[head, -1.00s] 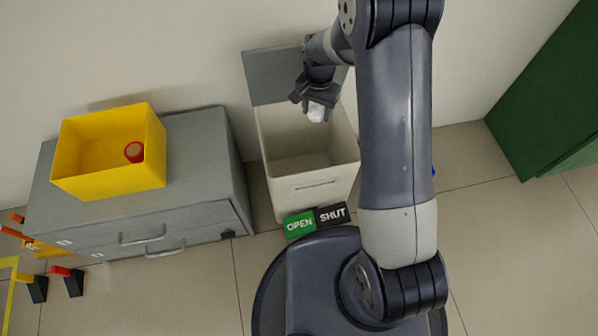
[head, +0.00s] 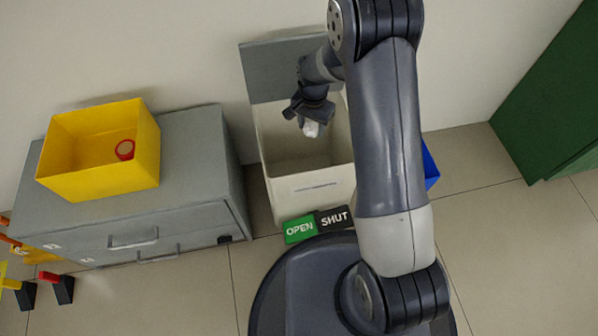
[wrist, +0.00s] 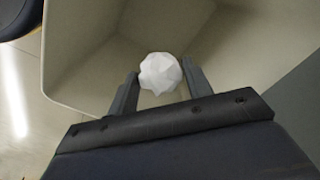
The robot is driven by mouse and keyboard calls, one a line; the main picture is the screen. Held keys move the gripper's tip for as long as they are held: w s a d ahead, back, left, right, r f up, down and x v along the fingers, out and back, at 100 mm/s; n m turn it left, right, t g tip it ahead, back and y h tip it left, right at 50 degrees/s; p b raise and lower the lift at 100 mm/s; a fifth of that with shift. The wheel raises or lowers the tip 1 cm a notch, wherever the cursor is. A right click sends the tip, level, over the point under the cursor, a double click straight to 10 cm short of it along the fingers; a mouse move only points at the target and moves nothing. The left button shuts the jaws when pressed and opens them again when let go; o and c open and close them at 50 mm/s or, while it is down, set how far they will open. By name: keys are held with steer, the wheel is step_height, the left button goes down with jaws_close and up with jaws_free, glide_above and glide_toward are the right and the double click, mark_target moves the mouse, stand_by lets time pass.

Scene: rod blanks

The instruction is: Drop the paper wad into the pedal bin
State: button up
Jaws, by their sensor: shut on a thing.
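The white paper wad (head: 311,129) is held between the fingers of my gripper (head: 309,116), over the mouth of the pedal bin. In the wrist view the wad (wrist: 160,73) sits between the two fingertips of my gripper (wrist: 160,82), with the bin's pale inner walls (wrist: 85,55) around and below it. The pedal bin (head: 315,192) is pale, with its grey lid (head: 275,72) raised against the wall. At its foot are a green OPEN pedal (head: 300,229) and a dark SHUT pedal (head: 334,218).
A grey drawer cabinet (head: 190,160) stands left of the bin. On it is a yellow box (head: 98,180) with a red round thing (head: 125,149) inside. A blue container (head: 430,168) shows behind my arm. A green cabinet (head: 555,100) stands at right.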

steer(key=o, duration=1)
step_height(320, 180, up, 11)
steer(key=p, duration=0.3)
steer(key=shift+p, duration=0.3)
steer(key=shift+f, duration=0.1)
step_height(320, 180, down, 11)
steer(key=b, duration=0.4)
step_height(320, 180, up, 4)
steer(key=p, duration=0.3)
steer(key=shift+r+p, duration=0.7)
steer(key=shift+r, duration=0.15)
steer(key=shift+f, duration=0.15)
